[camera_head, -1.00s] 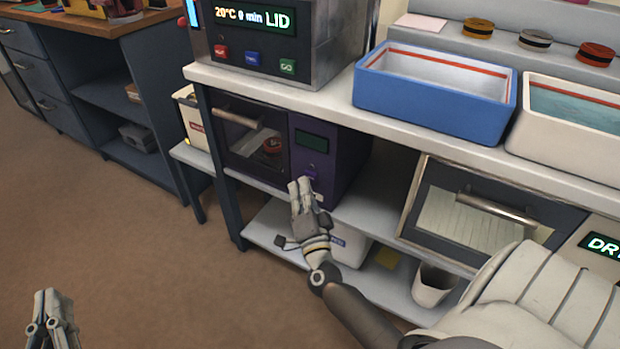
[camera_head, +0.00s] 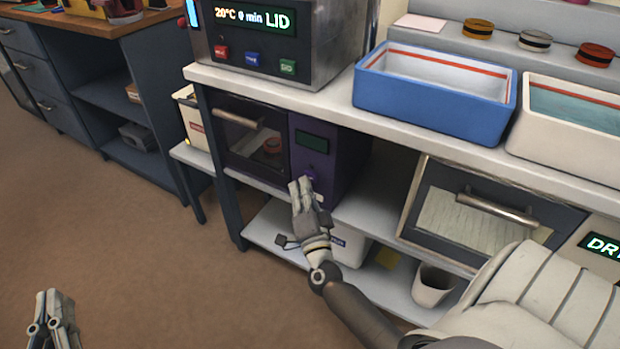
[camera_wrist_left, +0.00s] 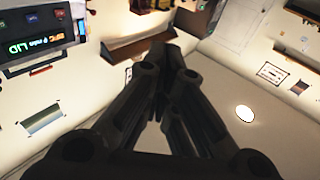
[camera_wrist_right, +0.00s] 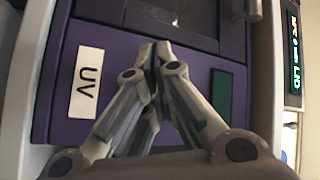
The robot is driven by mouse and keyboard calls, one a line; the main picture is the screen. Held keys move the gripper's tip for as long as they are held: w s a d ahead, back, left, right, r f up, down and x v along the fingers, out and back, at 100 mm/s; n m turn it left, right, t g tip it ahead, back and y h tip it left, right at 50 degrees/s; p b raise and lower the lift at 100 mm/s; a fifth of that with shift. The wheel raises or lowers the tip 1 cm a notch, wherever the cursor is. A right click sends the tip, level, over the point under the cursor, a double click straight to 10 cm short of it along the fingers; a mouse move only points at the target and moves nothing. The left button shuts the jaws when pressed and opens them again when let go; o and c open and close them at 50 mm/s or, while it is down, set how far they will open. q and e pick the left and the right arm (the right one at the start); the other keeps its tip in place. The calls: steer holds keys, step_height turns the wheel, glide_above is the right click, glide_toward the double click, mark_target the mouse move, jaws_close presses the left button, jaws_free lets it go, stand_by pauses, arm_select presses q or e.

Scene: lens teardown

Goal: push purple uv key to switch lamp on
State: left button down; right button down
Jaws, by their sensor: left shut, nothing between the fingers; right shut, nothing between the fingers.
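The purple UV box (camera_head: 345,165) stands on the shelf under the counter. It has a dark window door (camera_head: 245,145) with a round reddish thing inside and a small dark display (camera_head: 312,141). The purple key (camera_head: 313,173) is small, below the display. My right gripper (camera_head: 301,182) is shut and empty, its fingertips at the box's front by the key; I cannot tell whether they touch it. In the right wrist view the fingertips (camera_wrist_right: 155,47) cover the key's area, between the UV label (camera_wrist_right: 87,83) and the display (camera_wrist_right: 221,97). My left gripper (camera_head: 54,294) is shut and empty, low over the floor.
A machine with red, blue and green keys (camera_head: 270,45) stands on the counter above. A blue tray (camera_head: 430,110) and a white tray (camera_head: 530,140) sit to its right. A drying cabinet (camera_head: 480,215) is right of my right gripper. A white cup (camera_head: 432,285) stands on the lower shelf.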

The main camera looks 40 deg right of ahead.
steer(key=shift+w+d, duration=0.15)
steer(key=shift+d, duration=0.1)
arm_select(q)
steer(key=shift+f+g, duration=0.3)
steer(key=shift+f, duration=0.15)
steer(key=shift+a+f+g+y+p, duration=0.2)
steer(key=shift+f+g+y+p, duration=0.3)
steer(key=shift+f, duration=0.65)
arm_select(e)
steer(key=shift+s+a, duration=0.2)
steer(key=shift+a, duration=0.2)
steer(key=shift+a, duration=0.1)
